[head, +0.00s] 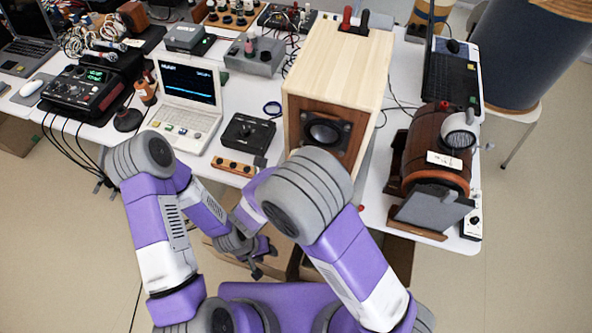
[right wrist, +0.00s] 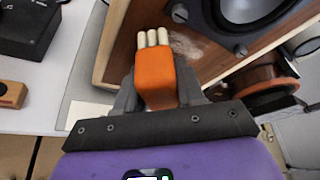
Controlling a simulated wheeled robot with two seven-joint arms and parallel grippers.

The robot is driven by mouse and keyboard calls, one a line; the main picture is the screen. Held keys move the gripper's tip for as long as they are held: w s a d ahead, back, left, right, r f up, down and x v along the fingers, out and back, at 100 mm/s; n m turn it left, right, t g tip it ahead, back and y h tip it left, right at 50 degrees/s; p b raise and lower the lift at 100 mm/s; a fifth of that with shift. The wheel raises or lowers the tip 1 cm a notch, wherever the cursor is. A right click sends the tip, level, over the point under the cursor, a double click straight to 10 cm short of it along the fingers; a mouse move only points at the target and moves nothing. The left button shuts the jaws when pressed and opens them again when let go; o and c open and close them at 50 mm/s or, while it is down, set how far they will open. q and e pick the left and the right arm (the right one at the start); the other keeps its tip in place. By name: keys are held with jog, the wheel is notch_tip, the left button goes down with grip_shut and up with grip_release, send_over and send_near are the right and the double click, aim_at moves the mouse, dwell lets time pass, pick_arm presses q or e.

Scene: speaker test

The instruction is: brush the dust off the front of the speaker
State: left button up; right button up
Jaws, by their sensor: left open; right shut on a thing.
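The speaker (head: 340,62) is a pale wooden box with a brown front and a dark round driver (head: 324,132). In the right wrist view its brown front (right wrist: 208,67) fills the upper middle, with a pale dusty smudge (right wrist: 187,45) below and left of the driver. My right gripper (right wrist: 158,88) is shut on a brush (right wrist: 165,72) with an orange handle and pale bristles. The bristles lie over the front, left of the smudge; I cannot tell whether they touch. In the head view my right arm hides that gripper. My left gripper (head: 264,262) is open and empty, below the table's front edge.
A brown barrel-shaped device (head: 430,150) stands right of the speaker. A black box (head: 248,133), a wooden strip with knobs (head: 233,167) and a white laptop (head: 188,100) stand to its left. Cardboard boxes (head: 398,257) lie below the table.

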jog(key=shift+w+d, duration=0.15)
jog(key=shift+w, duration=0.35)
jog(key=shift+w+d, duration=0.15)
jog(key=shift+w, duration=0.35)
dwell(0.7)
jog(key=shift+d, duration=0.1)
jog(key=s+d, duration=0.2)
jog(key=d, duration=0.4)
jog(key=shift+s+d+p, duration=0.2)
jog(key=shift+d+p, duration=0.2)
jog(key=shift+p, duration=0.05)
jog(key=shift+w+a+r+p, duration=0.1)
jog(key=shift+w+a+p, duration=0.15)
jog(key=shift+a, duration=0.5)
jog(key=shift+w+a+p, duration=0.2)
jog(key=shift+w+a, duration=0.1)
jog(key=shift+a, duration=0.5)
jog(key=shift+w+a+r+p, duration=0.1)
jog(key=shift+w+a+p, duration=0.15)
jog(key=shift+a, duration=0.5)
jog(key=shift+w+a+f, duration=0.1)
jog(key=shift+w+a, duration=0.1)
jog(key=shift+a, duration=0.4)
jog(key=shift+w+a+f, duration=0.1)
jog(key=shift+w+a, duration=0.1)
jog(key=shift+a, duration=0.4)
